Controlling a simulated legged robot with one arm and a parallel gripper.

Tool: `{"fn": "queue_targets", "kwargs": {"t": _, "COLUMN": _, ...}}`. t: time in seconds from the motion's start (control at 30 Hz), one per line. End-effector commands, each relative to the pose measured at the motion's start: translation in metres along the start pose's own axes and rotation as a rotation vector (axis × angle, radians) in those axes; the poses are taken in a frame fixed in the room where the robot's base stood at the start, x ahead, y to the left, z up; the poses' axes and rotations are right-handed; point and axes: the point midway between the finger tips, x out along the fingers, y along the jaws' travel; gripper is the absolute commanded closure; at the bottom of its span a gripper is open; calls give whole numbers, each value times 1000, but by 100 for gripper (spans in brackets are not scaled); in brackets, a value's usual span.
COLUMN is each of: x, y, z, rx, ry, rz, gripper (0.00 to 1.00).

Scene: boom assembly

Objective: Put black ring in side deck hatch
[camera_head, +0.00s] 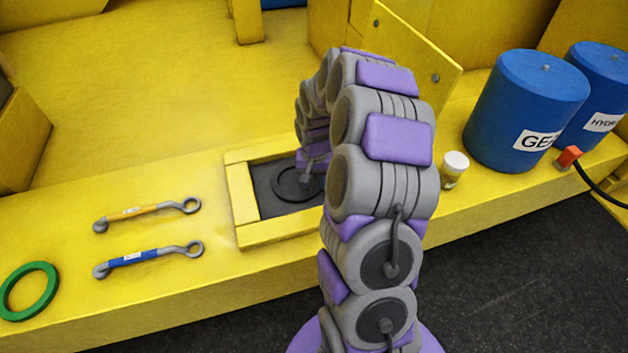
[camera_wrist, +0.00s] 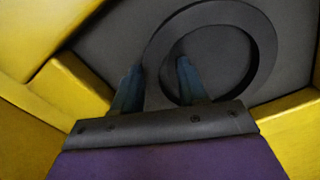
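The black ring (camera_head: 281,192) is in the side deck hatch (camera_head: 241,203), a dark-floored recess with a raised yellow frame. It looks flat on or just above the hatch floor. In the wrist view the ring (camera_wrist: 262,45) shows whole except near my fingers. My gripper (camera_wrist: 158,68) has its two fingers apart. The left finger is outside the ring and the right finger is inside it, with the band between them and a gap visible at the right finger. In the head view my gripper (camera_head: 308,178) reaches down into the hatch, and my arm hides the hatch's right part.
An orange-handled tool (camera_head: 150,211), a blue-handled tool (camera_head: 150,257) and a green ring (camera_head: 50,291) lie left of the hatch. A small white-capped jar (camera_head: 455,169) and two blue drums (camera_head: 527,108) stand right. A yellow panel (camera_head: 408,65) stands behind.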

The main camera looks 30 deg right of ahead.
Motion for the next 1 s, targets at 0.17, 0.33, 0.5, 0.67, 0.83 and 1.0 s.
{"fn": "queue_targets", "kwargs": {"t": 0.17, "x": 0, "y": 2, "z": -1, "rx": 1, "ry": -1, "rz": -2, "gripper": 58}}
{"fn": "queue_targets", "kwargs": {"t": 0.33, "x": -8, "y": 0, "z": 0, "rx": 1, "ry": 2, "rz": 0, "gripper": 58}}
{"fn": "queue_targets", "kwargs": {"t": 0.5, "x": -30, "y": -3, "z": 2, "rx": 0, "ry": 6, "rz": 3, "gripper": 58}}
{"fn": "queue_targets", "kwargs": {"t": 0.67, "x": -62, "y": -2, "z": 0, "rx": 2, "ry": 7, "rz": 0, "gripper": 58}}
{"fn": "queue_targets", "kwargs": {"t": 0.83, "x": -96, "y": 0, "z": -2, "rx": 1, "ry": 6, "rz": -1, "gripper": 58}}
{"fn": "queue_targets", "kwargs": {"t": 1.0, "x": -117, "y": 0, "z": 0, "rx": 1, "ry": 1, "rz": -1, "gripper": 58}}
